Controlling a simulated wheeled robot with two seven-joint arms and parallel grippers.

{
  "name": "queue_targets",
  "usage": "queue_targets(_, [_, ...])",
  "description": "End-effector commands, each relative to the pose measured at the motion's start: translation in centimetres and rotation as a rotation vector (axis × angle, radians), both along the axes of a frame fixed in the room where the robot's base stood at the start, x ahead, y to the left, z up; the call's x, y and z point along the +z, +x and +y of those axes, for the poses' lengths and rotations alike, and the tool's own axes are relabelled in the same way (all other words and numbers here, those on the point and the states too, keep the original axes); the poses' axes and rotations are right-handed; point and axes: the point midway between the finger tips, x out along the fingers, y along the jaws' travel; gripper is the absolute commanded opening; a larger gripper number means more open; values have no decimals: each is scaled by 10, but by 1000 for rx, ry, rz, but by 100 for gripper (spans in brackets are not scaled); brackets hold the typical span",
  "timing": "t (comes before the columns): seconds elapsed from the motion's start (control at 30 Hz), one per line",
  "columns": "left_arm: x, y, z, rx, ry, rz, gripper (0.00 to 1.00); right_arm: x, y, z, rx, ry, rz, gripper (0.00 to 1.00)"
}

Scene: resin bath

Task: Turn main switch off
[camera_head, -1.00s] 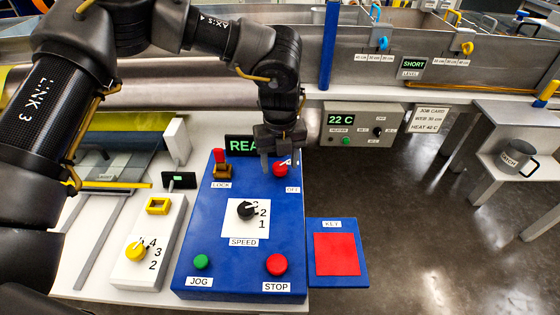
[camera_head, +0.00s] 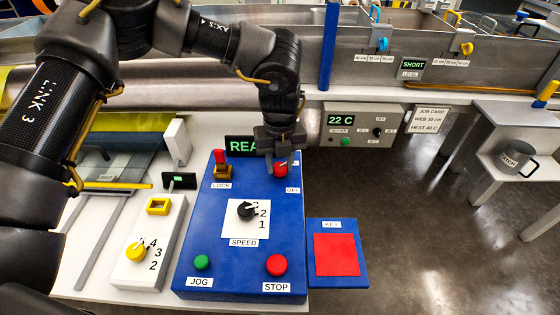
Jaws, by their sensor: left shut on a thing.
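The main switch (camera_head: 281,171) is a red knob at the top right of the blue control panel (camera_head: 206,240), above an OFF label (camera_head: 293,190). My left gripper (camera_head: 278,164) points down over it and is shut on the red knob. The fingers hide part of the knob and of the labels around it. A white pointer mark shows at the knob's right side. My right gripper is not in view.
A red lock lever (camera_head: 220,160), a black speed knob (camera_head: 246,210), a green jog button (camera_head: 201,262) and a red stop button (camera_head: 276,265) share the panel. A display (camera_head: 240,145) stands behind it. A red key pad (camera_head: 336,254) is at the right.

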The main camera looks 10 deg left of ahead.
Motion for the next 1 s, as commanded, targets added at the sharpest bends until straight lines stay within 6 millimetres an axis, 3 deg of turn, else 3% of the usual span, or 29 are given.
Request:
queue_targets(0.5, [2, 0, 0, -411, -2, 2, 11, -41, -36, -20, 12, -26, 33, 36])
queue_targets(1.0, [1, 1, 1, -886, -1, 0, 11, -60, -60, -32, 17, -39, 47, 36])
